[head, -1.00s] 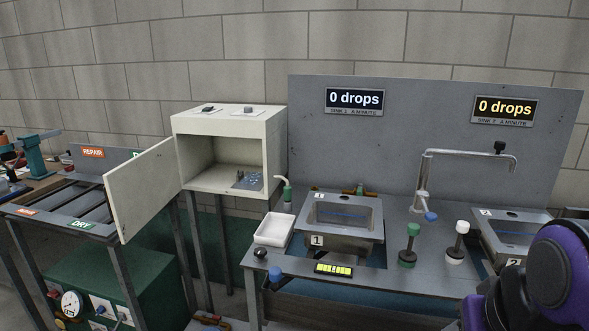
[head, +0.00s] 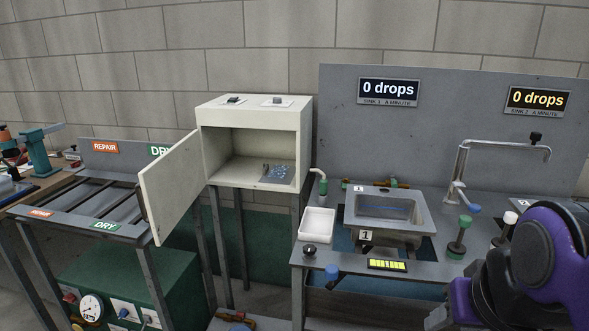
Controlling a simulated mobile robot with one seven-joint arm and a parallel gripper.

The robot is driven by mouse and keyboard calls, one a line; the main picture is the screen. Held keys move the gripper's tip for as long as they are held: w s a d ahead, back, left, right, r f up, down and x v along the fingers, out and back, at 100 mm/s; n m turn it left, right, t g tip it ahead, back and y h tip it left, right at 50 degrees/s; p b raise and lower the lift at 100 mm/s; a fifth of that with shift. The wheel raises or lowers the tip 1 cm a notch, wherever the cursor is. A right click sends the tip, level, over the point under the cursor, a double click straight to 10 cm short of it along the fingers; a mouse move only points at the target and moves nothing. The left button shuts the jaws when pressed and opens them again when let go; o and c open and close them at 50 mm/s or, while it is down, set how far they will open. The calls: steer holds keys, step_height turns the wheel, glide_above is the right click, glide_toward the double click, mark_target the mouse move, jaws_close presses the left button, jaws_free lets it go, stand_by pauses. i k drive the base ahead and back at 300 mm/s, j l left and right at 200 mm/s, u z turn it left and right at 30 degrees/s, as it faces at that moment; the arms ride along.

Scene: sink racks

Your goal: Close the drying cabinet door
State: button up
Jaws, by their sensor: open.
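The drying cabinet (head: 306,140) is a cream box on legs, left of the sinks in the head view. Its door (head: 172,187) stands wide open, swung out to the left from the cabinet's left edge. The inside shows, with a small grey plate (head: 277,175) bearing bluish specks on its floor. My purple and black arm fills the lower right corner, well to the right of the door and apart from it. My gripper's fingertips do not show.
Left of the door is a rack with REPAIR and DRY labels (head: 105,225), above a green box (head: 170,285). Right of the cabinet, the sink bench holds a white tray (head: 318,225), sink 1 (head: 390,207) and a tall tap (head: 461,175). Knobs stick up along its front.

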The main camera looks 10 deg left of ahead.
mark_target(171, 185)
steer(key=j, duration=1.7)
steer(key=i+j, duration=0.1)
steer(key=j, duration=0.3)
steer(key=i+j, duration=0.15)
steer(key=j, duration=0.3)
steer(key=i+j, duration=0.1)
steer(key=j, duration=0.3)
steer(key=i+j, duration=0.1)
steer(key=j, duration=0.35)
steer(key=k+j+u, duration=0.4)
steer(key=j, duration=0.15)
steer(key=j+u, duration=0.2)
steer(key=i+l+z, duration=0.5)
steer(key=l+z, duration=0.15)
